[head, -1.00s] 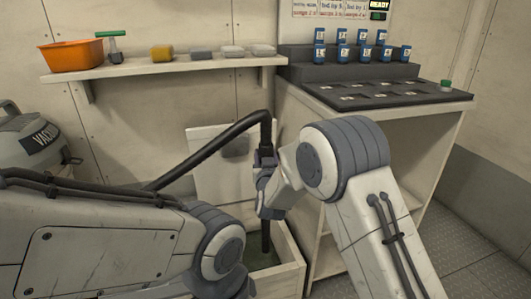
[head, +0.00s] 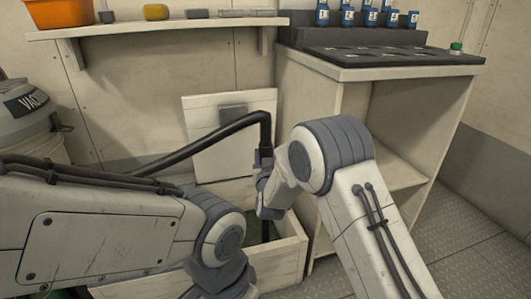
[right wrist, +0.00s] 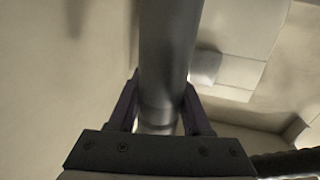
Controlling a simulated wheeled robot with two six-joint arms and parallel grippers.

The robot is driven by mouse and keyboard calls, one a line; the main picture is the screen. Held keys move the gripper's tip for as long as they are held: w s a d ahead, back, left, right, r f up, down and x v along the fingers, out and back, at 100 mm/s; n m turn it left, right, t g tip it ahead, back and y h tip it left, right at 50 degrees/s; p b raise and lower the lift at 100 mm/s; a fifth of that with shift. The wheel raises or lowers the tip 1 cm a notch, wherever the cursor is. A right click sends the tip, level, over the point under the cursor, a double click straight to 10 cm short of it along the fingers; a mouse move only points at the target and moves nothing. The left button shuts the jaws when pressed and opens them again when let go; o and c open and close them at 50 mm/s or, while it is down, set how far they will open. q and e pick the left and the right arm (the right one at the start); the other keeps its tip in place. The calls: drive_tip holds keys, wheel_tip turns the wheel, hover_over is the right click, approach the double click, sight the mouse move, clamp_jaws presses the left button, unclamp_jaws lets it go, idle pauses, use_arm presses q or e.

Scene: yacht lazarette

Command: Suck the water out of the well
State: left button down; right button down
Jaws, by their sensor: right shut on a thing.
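The well is an open pale box (head: 291,254) low in the middle of the head view, its white lid (head: 205,112) raised behind it. Its inside is dark, mostly hidden by my arms; water is not clear. The grey vacuum (head: 28,112) stands at the left. A black hose (head: 215,136) bends down to my right gripper (head: 263,160). In the right wrist view, the gripper's purple fingers (right wrist: 160,112) are shut on the hose's grey tube (right wrist: 168,50).
A wall shelf (head: 150,28) above holds an orange bin (head: 60,12), a yellow sponge (head: 156,12) and small blocks. A cabinet (head: 350,90) right of the well carries a black tray (head: 395,56) and several blue bottles (head: 347,16). Floor (head: 480,235) at the right is clear.

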sight(265, 142)
wheel_tip(265, 142, down, 8)
drive_tip(key=b, duration=0.5)
drive_tip(key=shift+f, duration=0.15)
drive_tip(key=shift+f+b, duration=0.2)
drive_tip(key=shift+b, duration=0.15)
idle(1.2)
wheel_tip(265, 142, up, 13)
drive_tip(key=p, duration=0.9)
drive_tip(key=shift+r+p, duration=0.1)
drive_tip(key=shift+p, duration=0.25)
wheel_tip(265, 142, up, 14)
drive_tip(key=p, duration=0.9)
drive_tip(key=shift+p, duration=0.35)
